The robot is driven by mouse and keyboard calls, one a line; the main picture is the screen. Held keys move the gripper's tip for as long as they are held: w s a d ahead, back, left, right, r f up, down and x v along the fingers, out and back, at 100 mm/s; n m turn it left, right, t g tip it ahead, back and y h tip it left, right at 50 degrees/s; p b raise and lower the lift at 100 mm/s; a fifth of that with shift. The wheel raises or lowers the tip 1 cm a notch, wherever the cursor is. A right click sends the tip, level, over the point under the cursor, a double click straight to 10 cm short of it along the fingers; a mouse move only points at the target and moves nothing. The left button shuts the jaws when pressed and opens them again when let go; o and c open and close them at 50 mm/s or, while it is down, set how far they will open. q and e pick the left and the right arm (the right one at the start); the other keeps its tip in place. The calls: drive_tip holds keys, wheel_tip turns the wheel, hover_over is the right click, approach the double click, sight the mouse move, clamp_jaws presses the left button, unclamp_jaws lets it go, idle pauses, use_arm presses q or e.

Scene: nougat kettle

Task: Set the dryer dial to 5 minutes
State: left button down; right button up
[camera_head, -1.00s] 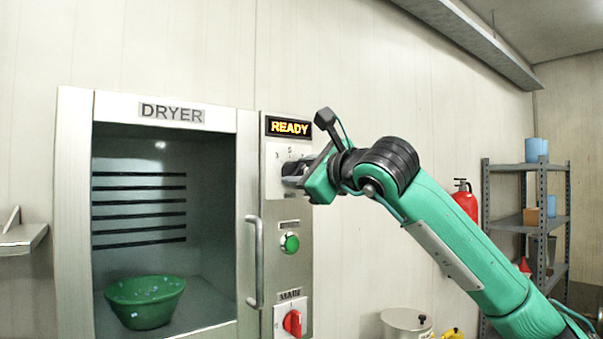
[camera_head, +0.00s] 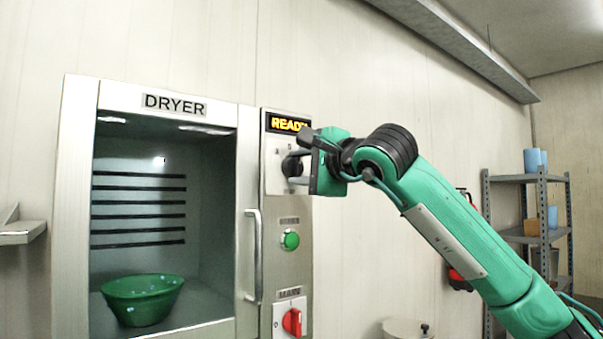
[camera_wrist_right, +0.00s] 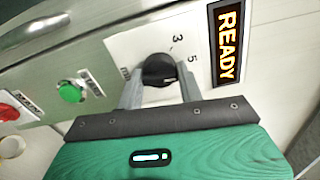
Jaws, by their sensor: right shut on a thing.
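The dryer (camera_head: 247,150) stands at the left with a "DRYER" label. Its black round dial (camera_head: 290,166) sits on a white plate below the lit "READY" display (camera_head: 286,124). In the right wrist view the dial (camera_wrist_right: 158,70) is between the two grey fingers, with the numbers 3 and 5 printed beside it. A small pale mark shows on the dial's lower right; I cannot tell surely which number it points to. My right gripper (camera_head: 296,168) is shut on the dial, its body covering part of the plate. My left gripper is not in view.
Below the dial are a green button (camera_head: 290,240) and a red main switch (camera_head: 292,321). A vertical door handle (camera_head: 256,258) is to the left. A green bowl (camera_head: 143,300) stands inside the dryer. A shelf rack (camera_head: 541,235) stands at the far right.

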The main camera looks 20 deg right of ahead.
drive_tip(key=shift+f+n, duration=0.1)
drive_tip(key=shift+n, duration=0.5)
drive_tip(key=o, duration=1)
drive_tip(key=b+v, duration=0.6)
drive_tip(key=v, duration=0.7)
drive_tip(key=shift+s+b, duration=0.35)
drive_tip(key=shift+s, duration=0.05)
drive_tip(key=shift+d, duration=0.1)
